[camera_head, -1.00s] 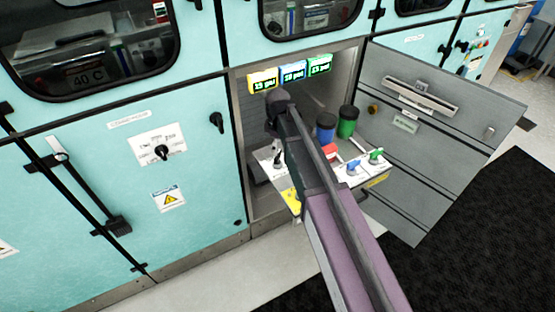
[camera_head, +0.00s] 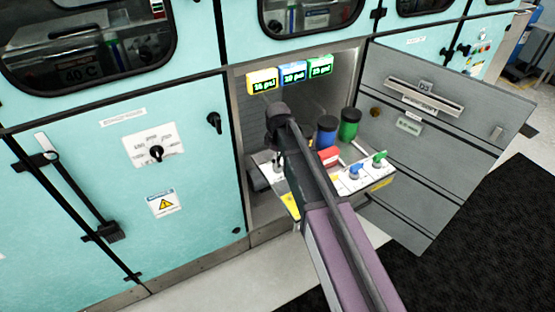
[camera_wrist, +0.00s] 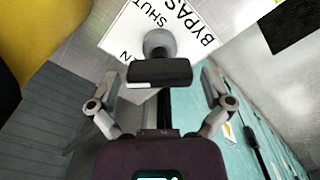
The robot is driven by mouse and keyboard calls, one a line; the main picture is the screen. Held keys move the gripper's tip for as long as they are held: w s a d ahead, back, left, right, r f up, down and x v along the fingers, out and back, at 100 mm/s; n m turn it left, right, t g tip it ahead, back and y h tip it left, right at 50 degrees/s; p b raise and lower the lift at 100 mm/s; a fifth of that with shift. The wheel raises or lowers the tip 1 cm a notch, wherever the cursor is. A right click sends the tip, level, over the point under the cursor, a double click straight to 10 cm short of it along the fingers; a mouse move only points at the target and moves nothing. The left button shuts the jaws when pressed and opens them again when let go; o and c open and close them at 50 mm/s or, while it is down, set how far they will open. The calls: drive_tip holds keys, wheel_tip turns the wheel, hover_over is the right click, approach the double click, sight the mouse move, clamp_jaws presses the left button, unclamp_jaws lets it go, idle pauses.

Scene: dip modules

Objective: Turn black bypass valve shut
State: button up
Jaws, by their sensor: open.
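The black bypass valve handle (camera_wrist: 160,72) fills the middle of the wrist view. It is a dark bar on a grey round hub, over a white plate (camera_wrist: 118,35) lettered BYPASS and SHUT. My gripper (camera_wrist: 160,92) is open, with one finger on each side of the handle and a gap to it on both sides. In the head view, a black handle (camera_head: 278,165) shows at the left of the pulled-out valve panel, just left of my arm.
Blue (camera_head: 355,172) and green (camera_head: 379,159) valves sit at the panel's right. A blue canister (camera_head: 327,130) and a green canister (camera_head: 350,124) stand behind. An open grey door (camera_head: 430,145) bounds the right. Lit readouts (camera_head: 291,74) hang above.

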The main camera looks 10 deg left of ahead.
drive_tip(key=shift+c, duration=0.2)
drive_tip(key=c, duration=0.9)
drive_tip(key=shift+m, duration=0.5)
drive_tip(key=m, duration=0.8)
